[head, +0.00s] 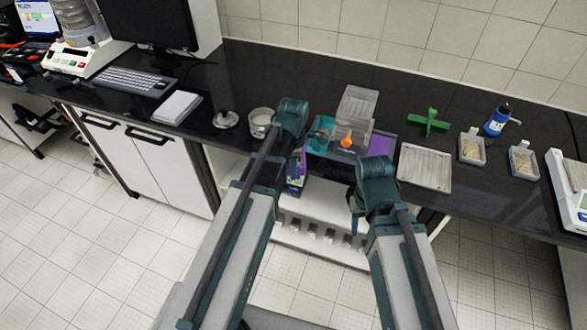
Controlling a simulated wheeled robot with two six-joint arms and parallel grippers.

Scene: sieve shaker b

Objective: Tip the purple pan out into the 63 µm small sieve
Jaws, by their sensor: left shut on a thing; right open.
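My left gripper (298,153) is near the counter's front edge, mostly hidden by its own wrist. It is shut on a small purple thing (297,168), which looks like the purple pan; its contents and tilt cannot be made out. My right gripper (355,215) is open and empty in front of the counter, partly hidden by its wrist. A round pale vessel (259,122) stands just left of my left wrist. I cannot tell whether it is the 63 µm small sieve; no label is readable.
Behind my grippers lie a teal and purple mat (382,144), a clear grey box (357,105) and an orange item (346,139). A pale tray (425,168), a green cross-shaped stand (428,122) and a blue bottle (496,120) stand to the right. A lidded dish (226,119) is left.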

